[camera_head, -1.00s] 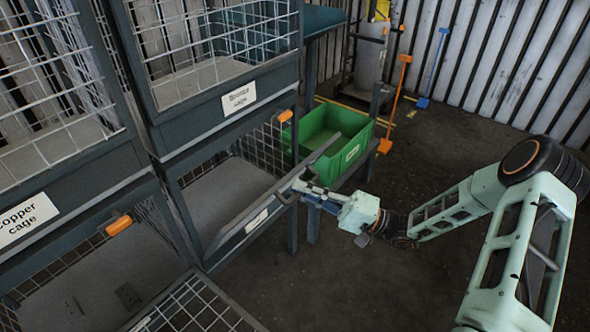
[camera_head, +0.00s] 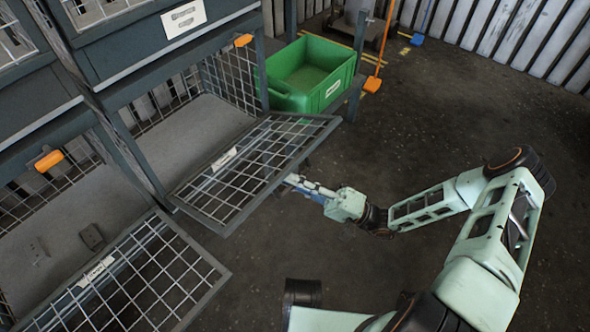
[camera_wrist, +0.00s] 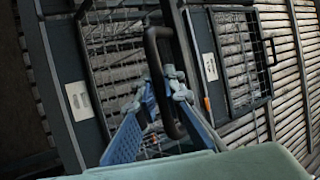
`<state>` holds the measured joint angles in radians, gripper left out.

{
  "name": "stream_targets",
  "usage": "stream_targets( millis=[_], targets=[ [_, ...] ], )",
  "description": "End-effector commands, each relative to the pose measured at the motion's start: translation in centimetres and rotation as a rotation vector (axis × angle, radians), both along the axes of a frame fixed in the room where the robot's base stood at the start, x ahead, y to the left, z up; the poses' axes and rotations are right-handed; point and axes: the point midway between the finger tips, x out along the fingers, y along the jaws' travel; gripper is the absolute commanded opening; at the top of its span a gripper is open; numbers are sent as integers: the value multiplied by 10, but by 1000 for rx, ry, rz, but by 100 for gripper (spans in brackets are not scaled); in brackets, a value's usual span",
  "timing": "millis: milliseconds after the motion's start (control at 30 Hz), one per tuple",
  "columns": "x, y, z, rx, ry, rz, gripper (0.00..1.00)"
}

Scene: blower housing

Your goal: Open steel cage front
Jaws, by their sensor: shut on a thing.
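The cage front (camera_head: 262,160), a dark-framed wire mesh panel, is swung down to about level and juts out from the cage's lower edge. A white label (camera_head: 224,158) on its inner strip is too small to read. My gripper (camera_head: 290,180) is at the panel's outer edge. In the wrist view my blue-fingered gripper (camera_wrist: 168,82) is shut on the panel's black bar handle (camera_wrist: 152,52). The handle's far end and the exact grip contact are partly hidden. The cage (camera_head: 190,130) behind the panel is open, with a bare grey floor.
A second mesh front (camera_head: 135,280) hangs open at lower left. A green bin (camera_head: 310,75) stands just behind the panel's right end. Orange latches (camera_head: 243,40) sit on the cage posts.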

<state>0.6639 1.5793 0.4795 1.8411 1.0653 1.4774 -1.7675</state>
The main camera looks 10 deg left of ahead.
Motion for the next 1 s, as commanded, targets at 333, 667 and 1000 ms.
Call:
stream_targets(
  millis=[333, 667, 1000],
  targets=[
    [-5, -8, -51, 164, -94, 0, 0],
    [-6, -9, -83, 264, -157, 2, 0],
    [-5, -9, -99, 312, -188, 2, 0]
  ],
)
